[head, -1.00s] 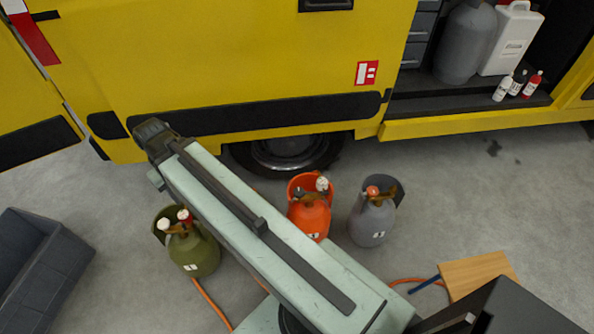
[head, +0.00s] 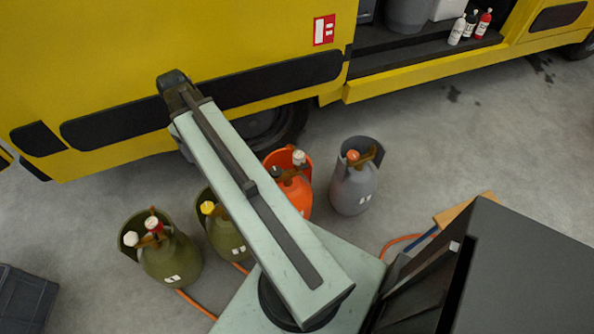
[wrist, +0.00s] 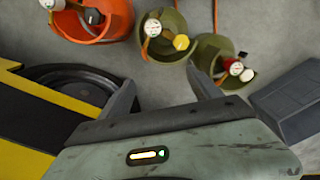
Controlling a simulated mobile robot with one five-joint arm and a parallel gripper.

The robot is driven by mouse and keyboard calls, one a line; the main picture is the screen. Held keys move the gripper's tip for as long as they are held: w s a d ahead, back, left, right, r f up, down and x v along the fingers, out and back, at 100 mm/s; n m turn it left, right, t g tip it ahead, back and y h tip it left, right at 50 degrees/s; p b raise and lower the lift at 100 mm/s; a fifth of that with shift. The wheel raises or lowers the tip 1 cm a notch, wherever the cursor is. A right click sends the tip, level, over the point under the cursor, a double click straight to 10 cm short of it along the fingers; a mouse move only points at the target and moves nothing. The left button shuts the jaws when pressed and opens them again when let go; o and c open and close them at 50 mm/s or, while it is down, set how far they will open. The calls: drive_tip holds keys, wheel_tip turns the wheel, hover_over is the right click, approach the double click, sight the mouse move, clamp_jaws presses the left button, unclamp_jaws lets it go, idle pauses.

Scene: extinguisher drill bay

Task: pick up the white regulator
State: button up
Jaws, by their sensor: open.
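A white knob (head: 131,238) sits on the brown valve of the leftmost green cylinder (head: 172,260), beside a red knob (head: 152,224). In the wrist view the white knob (wrist: 247,75) is at the right, next to a red knob and a white gauge. White gauge faces also show on the middle green cylinder (wrist: 168,54) and the orange cylinder (wrist: 100,32), so which is the white regulator is not certain. My gripper (wrist: 161,75) is open and empty, its fingers apart over floor below the middle green cylinder. The head view hides the fingers behind my arm.
A grey cylinder (head: 355,190) with an orange knob stands right of the orange cylinder (head: 296,190). The yellow van (head: 110,60) and its wheel (wrist: 75,88) are close to the cylinders. Orange hose (head: 196,304) lies on the floor. A dark crate (wrist: 290,100) is at the right.

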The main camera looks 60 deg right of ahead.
drive_tip(key=s+d+f+b, duration=0.3)
drive_tip(key=s+d+f, duration=0.15)
drive_tip(key=d, duration=0.35)
drive_tip(key=s+d+f+b, duration=0.35)
drive_tip(key=d+f, duration=0.25)
drive_tip(key=d, duration=0.2)
drive_tip(key=n+b, duration=0.1)
drive_tip(key=b, duration=0.5)
hover_over(298, 155)
drive_tip(key=f, duration=0.5)
drive_tip(key=shift+w+f, duration=0.2)
drive_tip(key=shift+f, duration=0.1)
drive_tip(key=shift+s+d, duration=0.1)
drive_tip(key=shift+s, duration=0.1)
wheel_tip(298, 155, down, 8)
drive_tip(key=b, duration=0.7)
drive_tip(key=shift+r+b, duration=0.1)
drive_tip(key=shift+b, duration=0.25)
drive_tip(key=shift+r, duration=0.15)
drive_tip(key=c, duration=1.5)
